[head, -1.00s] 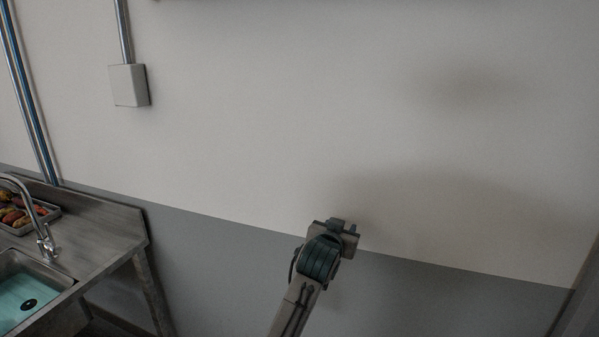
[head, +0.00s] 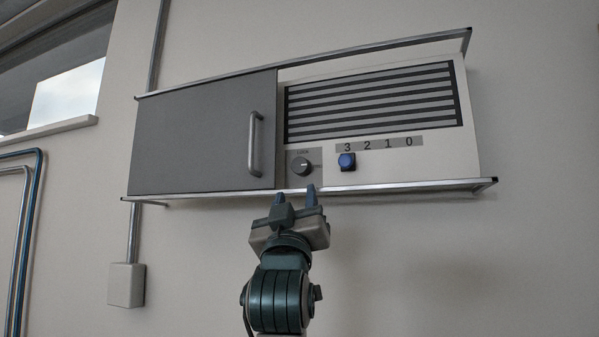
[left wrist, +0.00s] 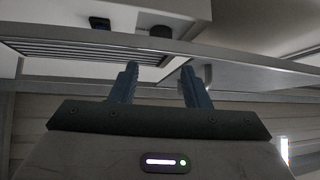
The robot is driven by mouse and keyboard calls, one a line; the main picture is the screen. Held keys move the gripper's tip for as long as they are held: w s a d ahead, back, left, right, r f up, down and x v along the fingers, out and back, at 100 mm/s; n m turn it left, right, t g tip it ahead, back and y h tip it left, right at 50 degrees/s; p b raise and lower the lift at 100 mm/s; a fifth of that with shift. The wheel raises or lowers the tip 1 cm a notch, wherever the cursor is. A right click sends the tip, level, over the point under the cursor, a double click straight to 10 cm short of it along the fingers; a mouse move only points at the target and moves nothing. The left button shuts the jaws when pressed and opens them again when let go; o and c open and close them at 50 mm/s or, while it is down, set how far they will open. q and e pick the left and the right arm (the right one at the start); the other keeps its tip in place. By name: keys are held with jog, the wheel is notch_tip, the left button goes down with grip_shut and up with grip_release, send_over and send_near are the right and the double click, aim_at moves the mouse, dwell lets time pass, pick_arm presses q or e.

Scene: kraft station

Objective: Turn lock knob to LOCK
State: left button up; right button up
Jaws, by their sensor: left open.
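The lock knob (head: 302,166) is a round dark knob on a grey plate between the cabinet door and the vent panel. The word LOCK stands above it, with a smaller label at its right. Its pointer appears turned toward the right label, though it is small. My left gripper (head: 296,195) is open and empty, with fingers pointing up, just below the knob near the lower rail. In the left wrist view, the gripper (left wrist: 160,68) shows both fingers apart, with a dark round knob (left wrist: 160,31) beyond them. My right gripper is not in view.
The cabinet's grey door (head: 195,135) has a bar handle (head: 254,143). A blue knob (head: 346,161) sits under a 3 2 1 0 scale, right of the lock knob. A metal rail (head: 400,187) runs along the cabinet's lower edge. The wall below is clear.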

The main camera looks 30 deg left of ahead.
aim_at(300, 168)
pick_arm(q)
jog(key=p+x, duration=0.4)
jog(key=x, duration=0.5)
jog(key=shift+s+p, duration=0.1)
jog(key=shift+p, duration=0.2)
jog(key=shift+w+a+r, duration=0.1)
jog(key=shift+w+r, duration=0.1)
jog(key=shift+w, duration=0.1)
jog(key=c, duration=0.7)
